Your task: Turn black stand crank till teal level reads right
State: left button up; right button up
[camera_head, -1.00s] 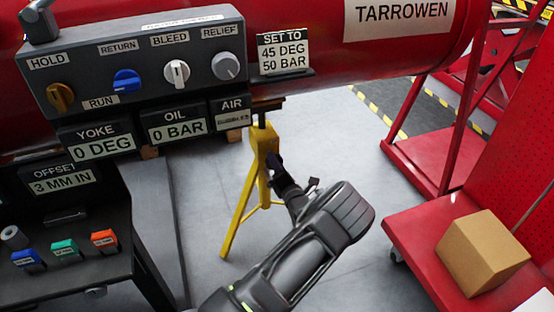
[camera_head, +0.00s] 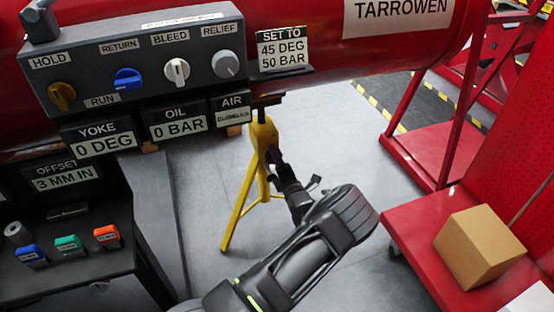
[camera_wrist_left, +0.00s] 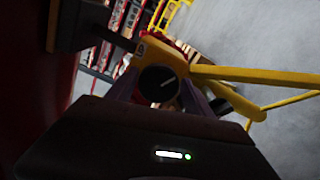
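The yellow stand (camera_head: 261,150) is upright under the red cylinder, and its black crank is mostly hidden by my left gripper (camera_head: 276,158) in the head view. A teal block (camera_head: 68,243) with a small unreadable label sits on the black cabinet. The offset display (camera_head: 66,177) reads 3 MM IN. My right gripper is not in view.
The grey valve panel (camera_head: 145,60) and the yoke, oil and air displays hang left of the stand. The set-to sign (camera_head: 284,49) reads 45 DEG, 50 BAR. A red cart (camera_head: 425,243) with a cardboard box (camera_head: 478,247) stands at right. Grey floor surrounds the stand.

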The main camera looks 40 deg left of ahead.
pick_arm(q)
jog(key=o, duration=0.3)
jog(key=p+v, duration=0.2)
jog(key=v, duration=0.5)
jog(key=shift+s+d, duration=0.25)
jog(key=shift+d, duration=0.1)
jog(key=shift+r, duration=0.15)
